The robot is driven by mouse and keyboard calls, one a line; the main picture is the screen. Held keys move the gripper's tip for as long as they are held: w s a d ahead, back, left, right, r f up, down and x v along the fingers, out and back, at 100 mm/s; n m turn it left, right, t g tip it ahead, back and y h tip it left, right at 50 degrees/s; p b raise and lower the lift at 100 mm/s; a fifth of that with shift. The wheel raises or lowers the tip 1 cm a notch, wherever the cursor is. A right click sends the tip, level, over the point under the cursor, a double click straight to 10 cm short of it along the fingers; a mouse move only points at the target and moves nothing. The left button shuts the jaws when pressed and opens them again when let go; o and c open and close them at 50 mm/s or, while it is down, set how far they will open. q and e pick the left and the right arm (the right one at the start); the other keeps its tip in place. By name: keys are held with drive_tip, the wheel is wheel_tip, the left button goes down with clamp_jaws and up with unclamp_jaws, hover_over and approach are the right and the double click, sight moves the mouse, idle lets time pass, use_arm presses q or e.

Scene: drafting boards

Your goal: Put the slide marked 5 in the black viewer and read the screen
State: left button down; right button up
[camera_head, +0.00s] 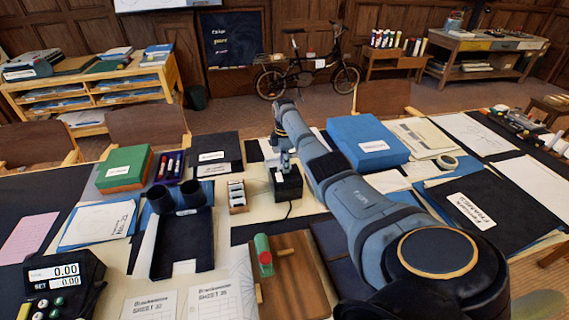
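A small black box with a pale label and a cord (288,187), which looks like the viewer, sits on the table near the middle. My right arm reaches in from the lower right, and my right gripper (284,161) points down at the box's top, very close to it. I cannot tell whether it touches the box, whether its fingers are open or shut, or whether they hold a slide. A small wooden slide holder (238,197) with several pale slides stands just left of the box. The slides' marks are too small to read. My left gripper is not in view.
A black stand with two dark cylinders (178,199) stands left of the holder. A wooden board with a green and red roller (264,256) lies in front. A blue box (366,142) lies behind my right arm.

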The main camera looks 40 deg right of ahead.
wheel_tip(320, 180, up, 12)
idle(0.4)
idle(0.7)
